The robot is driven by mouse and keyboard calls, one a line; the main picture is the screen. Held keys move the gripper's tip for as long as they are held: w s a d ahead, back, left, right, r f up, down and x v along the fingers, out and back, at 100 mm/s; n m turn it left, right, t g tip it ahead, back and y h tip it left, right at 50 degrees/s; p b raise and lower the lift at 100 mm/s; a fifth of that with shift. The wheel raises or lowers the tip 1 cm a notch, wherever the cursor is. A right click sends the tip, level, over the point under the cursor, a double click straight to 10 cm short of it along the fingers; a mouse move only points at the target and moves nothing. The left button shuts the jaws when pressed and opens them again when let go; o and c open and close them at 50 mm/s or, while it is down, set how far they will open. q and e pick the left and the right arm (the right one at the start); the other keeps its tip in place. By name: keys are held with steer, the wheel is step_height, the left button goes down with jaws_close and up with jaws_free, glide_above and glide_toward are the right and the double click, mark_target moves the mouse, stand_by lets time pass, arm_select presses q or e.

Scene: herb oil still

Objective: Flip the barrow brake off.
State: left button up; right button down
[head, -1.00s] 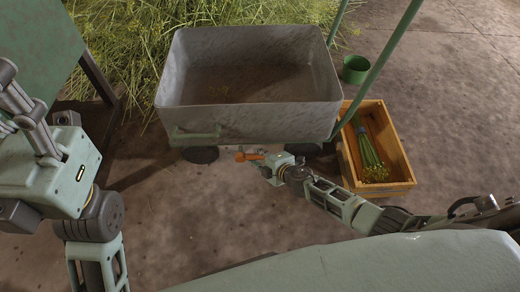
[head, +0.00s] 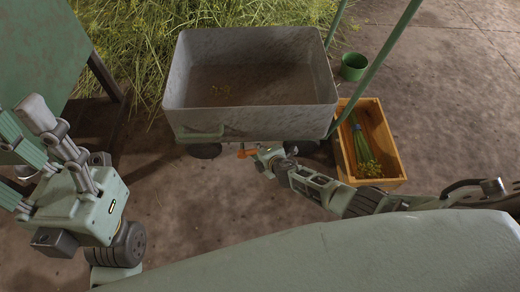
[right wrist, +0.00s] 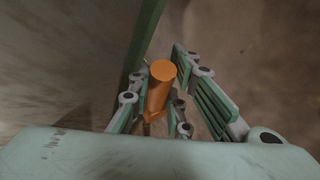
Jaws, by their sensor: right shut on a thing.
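The grey metal barrow (head: 250,119) stands upright on the floor, with a little plant debris in its tub. Its orange brake lever (head: 247,152) sticks out low under the near side, between the dark wheels. My right gripper (head: 264,155) reaches in from the right at the lever. In the right wrist view the orange lever (right wrist: 160,88) stands between the two fingers of the right gripper (right wrist: 157,100), which are shut on it. The lever's base is mostly hidden. My left gripper (head: 40,130) is at the left, away from the barrow; its fingertips are partly cut off by the picture edge.
A wooden crate (head: 393,150) with a bundle of green stems (head: 362,150) sits right of the barrow. A green bucket (head: 353,67) stands behind it. Green poles rise at the barrow's right. Cut herbs (head: 125,55) are heaped behind. Floor in front is partly clear.

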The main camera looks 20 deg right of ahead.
steer(key=c, duration=1.9)
jaws_free()
steer(key=shift+v, duration=0.8)
steer(key=v, duration=1)
steer(key=shift+s, duration=0.2)
steer(key=shift+r, duration=0.1)
steer(key=shift+a, duration=0.1)
